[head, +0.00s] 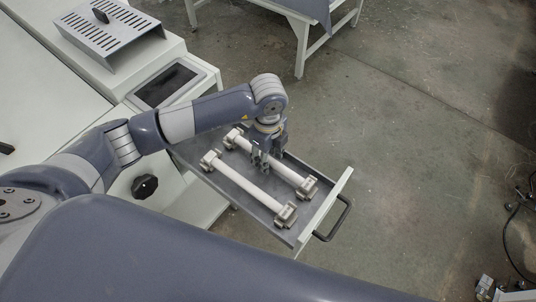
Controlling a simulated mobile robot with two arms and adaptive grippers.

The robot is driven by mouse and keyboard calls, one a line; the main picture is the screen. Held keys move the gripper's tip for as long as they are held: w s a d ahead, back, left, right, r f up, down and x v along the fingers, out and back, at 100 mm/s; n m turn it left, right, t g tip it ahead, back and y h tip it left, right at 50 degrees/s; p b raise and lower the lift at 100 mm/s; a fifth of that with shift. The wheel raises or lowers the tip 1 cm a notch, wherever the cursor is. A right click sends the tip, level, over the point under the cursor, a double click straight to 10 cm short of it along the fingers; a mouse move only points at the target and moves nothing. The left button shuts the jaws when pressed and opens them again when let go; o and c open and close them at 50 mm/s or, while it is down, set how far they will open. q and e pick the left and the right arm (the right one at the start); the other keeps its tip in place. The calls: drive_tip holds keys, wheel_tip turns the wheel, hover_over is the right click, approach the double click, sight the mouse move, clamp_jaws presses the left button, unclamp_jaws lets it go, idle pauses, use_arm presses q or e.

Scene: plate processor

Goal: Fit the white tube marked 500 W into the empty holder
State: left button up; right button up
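Two white tubes lie side by side in an open grey drawer (268,212), the front tube (248,187) and the rear tube (285,172). Each has metal holders at its ends, such as the front right holder (286,214) and the rear right holder (307,187). No marking can be read, so I cannot tell which tube is marked 500 W. I see no clearly empty holder. My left gripper (266,163) points down over the middle of the rear tube and hides part of it. Its fingers look spread, but whether they touch the tube is unclear. My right gripper is not in view.
The drawer has a handle (337,220) at its outer right end. The machine with a dark screen (166,84), a vented cover (108,34) and a black knob (145,186) stands at left. The floor to the right is mostly free; a cable (506,235) lies at the far right.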

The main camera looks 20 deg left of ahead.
use_arm(q)
drive_tip(key=shift+r, duration=0.3)
drive_tip(key=shift+w+r, duration=0.1)
drive_tip(key=shift+r, duration=0.2)
wheel_tip(320, 180, up, 12)
drive_tip(key=b, duration=0.3)
drive_tip(key=shift+f, duration=0.25)
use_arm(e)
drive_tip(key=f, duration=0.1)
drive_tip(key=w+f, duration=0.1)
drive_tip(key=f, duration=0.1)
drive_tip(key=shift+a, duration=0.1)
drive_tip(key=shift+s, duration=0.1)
use_arm(q)
drive_tip(key=shift+s+f, duration=0.1)
drive_tip(key=shift+s, duration=0.1)
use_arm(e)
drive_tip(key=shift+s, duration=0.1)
